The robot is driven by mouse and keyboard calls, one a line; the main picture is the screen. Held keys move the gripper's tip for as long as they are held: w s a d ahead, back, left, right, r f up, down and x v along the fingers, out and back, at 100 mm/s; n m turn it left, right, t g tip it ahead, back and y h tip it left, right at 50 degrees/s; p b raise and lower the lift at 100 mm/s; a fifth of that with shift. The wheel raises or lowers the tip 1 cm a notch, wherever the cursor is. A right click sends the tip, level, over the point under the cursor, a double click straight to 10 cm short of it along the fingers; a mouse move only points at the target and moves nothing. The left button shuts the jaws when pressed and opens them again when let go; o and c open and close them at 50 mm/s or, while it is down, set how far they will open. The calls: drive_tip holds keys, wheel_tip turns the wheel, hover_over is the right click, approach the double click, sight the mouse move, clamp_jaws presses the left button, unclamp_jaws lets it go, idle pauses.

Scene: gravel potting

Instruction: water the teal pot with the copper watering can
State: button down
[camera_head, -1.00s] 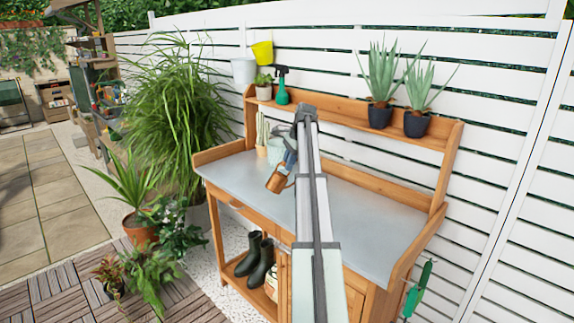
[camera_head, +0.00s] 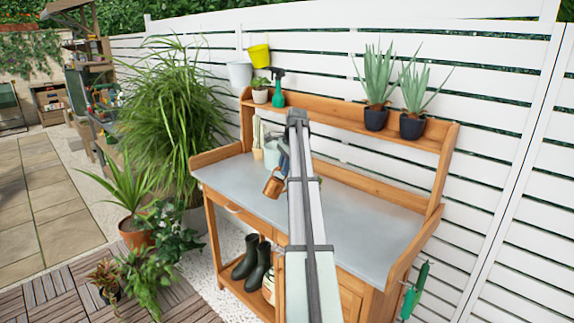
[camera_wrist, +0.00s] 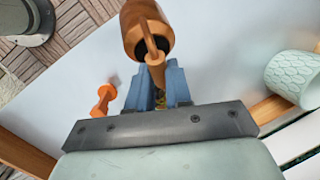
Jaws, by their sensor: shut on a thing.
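The copper watering can (camera_head: 273,187) is held above the metal benchtop in the head view. In the wrist view the can (camera_wrist: 138,32) shows at the top, with its dark opening and its handle toward me. My gripper (camera_wrist: 159,88) has its blue fingers shut on the handle; in the head view my gripper (camera_head: 284,162) is partly behind my arm. The pale teal pot (camera_head: 271,153) stands at the back of the bench, just behind the can and partly hidden. The pot (camera_wrist: 298,80) is at the right in the wrist view, apart from the can.
A cactus pot (camera_head: 257,154) stands left of the teal pot. A small orange object (camera_wrist: 103,100) shows beside my gripper. The shelf (camera_head: 340,124) holds a spray bottle (camera_head: 278,90) and potted aloes (camera_head: 376,117). The benchtop (camera_head: 370,225) is clear on the right.

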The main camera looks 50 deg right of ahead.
sight(276, 168)
drive_tip(key=a+h, duration=0.1)
drive_tip(key=a+f+h, duration=0.2)
drive_tip(key=shift+w+f+g+h, duration=0.1)
drive_tip(key=shift+w+g+h, duration=0.2)
drive_tip(key=shift+g, duration=0.1)
drive_tip(key=shift+w+a+f+h, duration=0.2)
drive_tip(key=shift+a+f+h, duration=0.2)
drive_tip(key=shift+h, duration=0.5)
drive_tip(key=shift+r, duration=0.15)
drive_tip(key=shift+r, duration=1.85)
